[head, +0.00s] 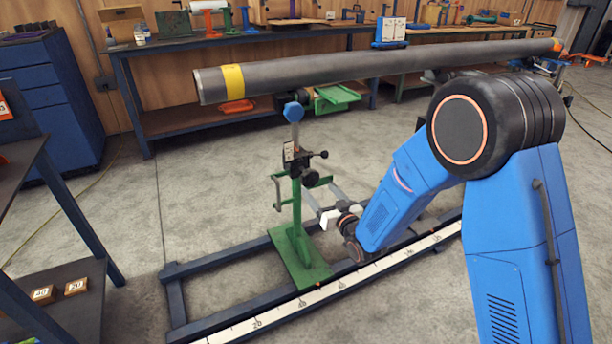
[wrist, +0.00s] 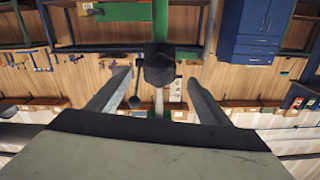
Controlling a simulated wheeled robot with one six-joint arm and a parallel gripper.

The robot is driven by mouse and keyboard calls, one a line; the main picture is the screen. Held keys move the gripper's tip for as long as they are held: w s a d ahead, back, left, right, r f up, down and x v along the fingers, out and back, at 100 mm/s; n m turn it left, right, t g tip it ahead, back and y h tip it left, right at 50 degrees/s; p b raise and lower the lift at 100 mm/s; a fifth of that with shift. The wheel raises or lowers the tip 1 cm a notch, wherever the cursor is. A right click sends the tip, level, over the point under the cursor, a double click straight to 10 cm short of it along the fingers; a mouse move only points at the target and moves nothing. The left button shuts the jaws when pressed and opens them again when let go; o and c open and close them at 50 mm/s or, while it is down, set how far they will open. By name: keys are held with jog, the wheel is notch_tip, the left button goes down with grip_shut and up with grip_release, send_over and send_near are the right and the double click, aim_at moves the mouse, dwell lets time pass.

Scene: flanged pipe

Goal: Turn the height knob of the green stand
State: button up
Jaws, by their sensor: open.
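The green stand (head: 297,215) stands upright on a flat green base plate on the dark blue rail frame. It has a black knob (head: 311,178) on its post. In the wrist view, the dark, faceted knob (wrist: 160,66) shows between the fingers, with the green post behind it. My gripper (head: 322,190) is open and empty, low beside the stand and pointing at the knob. In the wrist view, a gap shows on both sides of the knob between the gripper's fingers (wrist: 160,77). I cannot tell how deep the knob sits between them.
A long grey pipe (head: 330,72) with a yellow band runs above the stand, over its blue top (head: 293,112). A white measuring scale (head: 340,284) lies along the rail frame (head: 215,265). A dark table stands at the left. The floor left of the stand is clear.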

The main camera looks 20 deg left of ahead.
aim_at(306, 175)
jog(key=x, duration=1.1)
jog(key=c, duration=1)
